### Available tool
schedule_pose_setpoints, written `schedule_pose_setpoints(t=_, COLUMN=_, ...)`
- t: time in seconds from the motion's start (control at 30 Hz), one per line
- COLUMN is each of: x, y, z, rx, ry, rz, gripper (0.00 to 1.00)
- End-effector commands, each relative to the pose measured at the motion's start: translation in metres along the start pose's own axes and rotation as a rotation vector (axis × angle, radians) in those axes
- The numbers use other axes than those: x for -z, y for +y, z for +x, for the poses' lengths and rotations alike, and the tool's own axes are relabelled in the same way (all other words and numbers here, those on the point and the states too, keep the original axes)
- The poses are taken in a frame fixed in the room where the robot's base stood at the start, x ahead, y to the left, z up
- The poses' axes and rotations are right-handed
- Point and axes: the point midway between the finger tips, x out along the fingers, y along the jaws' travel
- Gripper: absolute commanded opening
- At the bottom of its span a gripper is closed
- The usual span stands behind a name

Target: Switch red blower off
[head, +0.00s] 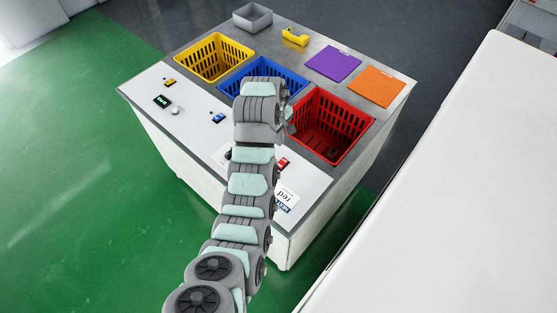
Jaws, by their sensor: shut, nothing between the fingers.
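A small red switch (283,163) sits on the white panel (200,145) at the front of the station, just right of my arm. I cannot tell its on or off position at this size. The red basket (352,128) stands behind it to the right, with a small dark thing (333,152) low inside. A white card reading "red" (287,193), upside down in this view, lies nearer than the switch. My arm reaches up the middle of the head view and bends over near the blue basket; my gripper's fingers are hidden behind it.
Yellow (170,83) and blue (218,118) switches, a small display (162,101) and a knob (175,111) lie left. Yellow (211,57) and blue (262,68) baskets, a grey bin (253,18), a yellow object (295,36), and purple (333,63) and orange (376,86) sheets occupy the back.

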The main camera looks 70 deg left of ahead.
Motion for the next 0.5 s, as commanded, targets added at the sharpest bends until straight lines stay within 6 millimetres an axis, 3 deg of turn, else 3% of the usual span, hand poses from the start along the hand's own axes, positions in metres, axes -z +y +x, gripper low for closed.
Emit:
schedule_pose_setpoints(t=0.3, x=0.000, y=0.000, z=0.001, rx=0.001, ry=0.000, rz=-0.001, gripper=0.00)
schedule_pose_setpoints(t=0.5, x=0.000, y=-0.001, z=0.022, rx=0.004, ry=-0.001, rz=-0.002, gripper=0.00)
